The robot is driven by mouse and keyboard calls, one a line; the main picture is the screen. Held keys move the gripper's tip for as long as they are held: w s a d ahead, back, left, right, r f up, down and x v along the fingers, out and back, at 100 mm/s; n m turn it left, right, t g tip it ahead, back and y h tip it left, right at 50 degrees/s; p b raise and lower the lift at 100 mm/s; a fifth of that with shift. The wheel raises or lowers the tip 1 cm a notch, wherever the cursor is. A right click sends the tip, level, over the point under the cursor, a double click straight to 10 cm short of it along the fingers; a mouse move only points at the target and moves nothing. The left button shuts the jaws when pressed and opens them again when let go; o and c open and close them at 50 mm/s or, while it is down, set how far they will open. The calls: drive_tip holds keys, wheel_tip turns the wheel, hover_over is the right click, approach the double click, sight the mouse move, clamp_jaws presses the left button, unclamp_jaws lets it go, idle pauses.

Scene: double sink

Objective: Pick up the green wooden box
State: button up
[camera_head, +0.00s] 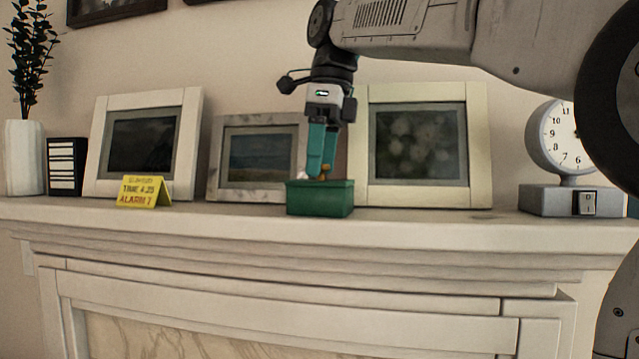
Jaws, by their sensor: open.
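The green wooden box (320,198) stands upright on the white mantel shelf, a little left of the picture's middle. Small white and orange-brown things show at its top edge; I cannot tell what they are. My gripper (321,176) points down right above the box, with its teal fingers at the level of the box's rim. The fingers overlap one another in this view, so the gap between them is hard to see. The gripper is open. I cannot tell whether the fingertips touch the box or reach inside it.
Three framed pictures (95,190) (214,160) (480,150) lean on the wall behind. A yellow sign (144,191) and a black-and-white block (66,166) stand left, with a vase (23,158). A clock (553,138) on a grey base with a switch (586,203) stands right. The shelf (430,225) is clear between box and clock.

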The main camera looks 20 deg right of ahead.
drive_tip(key=shift+f, duration=0.65)
drive_tip(key=shift+a, duration=0.1)
drive_tip(key=c, duration=1.1)
drive_tip(key=shift+r, duration=0.1)
